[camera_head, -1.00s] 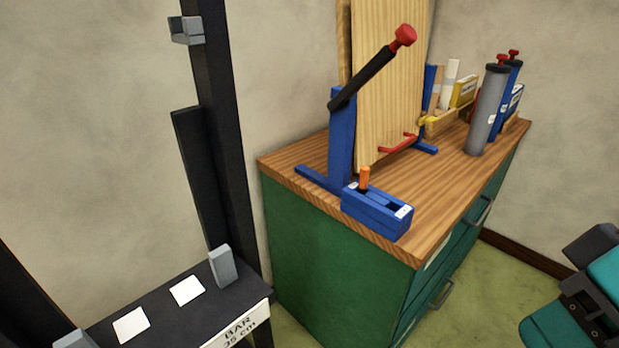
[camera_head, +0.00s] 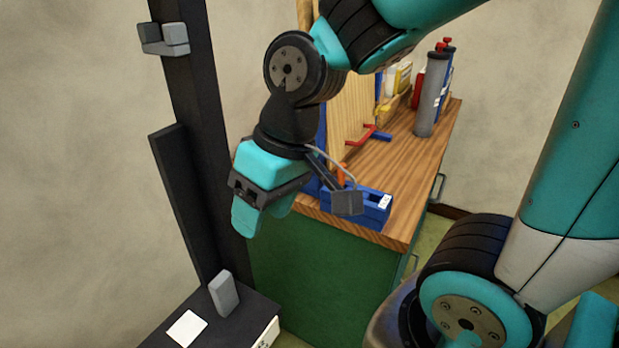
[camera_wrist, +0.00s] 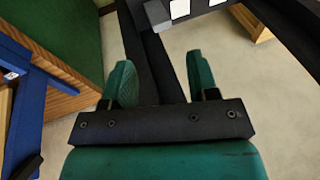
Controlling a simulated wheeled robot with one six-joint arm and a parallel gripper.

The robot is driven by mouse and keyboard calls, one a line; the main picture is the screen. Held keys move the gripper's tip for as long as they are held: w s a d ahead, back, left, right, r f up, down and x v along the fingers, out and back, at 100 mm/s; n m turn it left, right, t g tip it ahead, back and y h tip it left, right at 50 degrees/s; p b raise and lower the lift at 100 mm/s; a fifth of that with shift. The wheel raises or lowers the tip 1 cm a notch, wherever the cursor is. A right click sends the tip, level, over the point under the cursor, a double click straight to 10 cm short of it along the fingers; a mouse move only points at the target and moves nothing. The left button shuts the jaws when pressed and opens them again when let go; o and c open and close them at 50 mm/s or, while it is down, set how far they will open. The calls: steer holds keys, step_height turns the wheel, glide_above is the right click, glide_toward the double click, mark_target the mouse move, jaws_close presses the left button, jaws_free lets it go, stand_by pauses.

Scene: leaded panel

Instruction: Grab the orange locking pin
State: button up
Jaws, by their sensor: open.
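The orange locking pin (camera_head: 342,174) stands upright in the blue block (camera_head: 371,209) at the front edge of the wooden worktop. My arm partly hides it in the head view, and I cannot make it out in the wrist view. My gripper (camera_head: 262,222) hangs in front of the bench, to the left of the pin and apart from it. In the wrist view my gripper (camera_wrist: 160,80) has its two teal fingers spread with nothing between them.
The green cabinet (camera_head: 300,275) carries the worktop (camera_head: 407,170). A dark upright post (camera_head: 200,130) stands left of my gripper, with a black bench (camera_head: 215,335) at its foot. Grey and blue cartridges (camera_head: 430,95) stand at the worktop's back right. Blue metal (camera_wrist: 35,110) shows at left in the wrist view.

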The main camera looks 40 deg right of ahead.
steer(key=w+d+f+m+t+h+p, duration=0.1)
steer(key=w+d+m+t+h+p, duration=0.15)
steer(key=w+d+m, duration=0.55)
steer(key=m+h+p, duration=0.1)
steer(key=m+h, duration=0.3)
glide_toward(342, 167)
steer(key=w+d+f, duration=0.1)
steer(key=f, duration=0.2)
steer(key=w+f, duration=0.1)
steer(key=d+f+p, duration=0.1)
steer(key=shift+w+f+g, duration=0.2)
steer(key=shift+f+g, duration=0.1)
steer(key=shift+g, duration=0.05)
steer(key=shift+p+x, duration=0.9)
steer(key=shift+x, duration=2.25)
steer(key=shift+a, duration=0.15)
steer(key=shift+c, duration=0.5)
jaws_close()
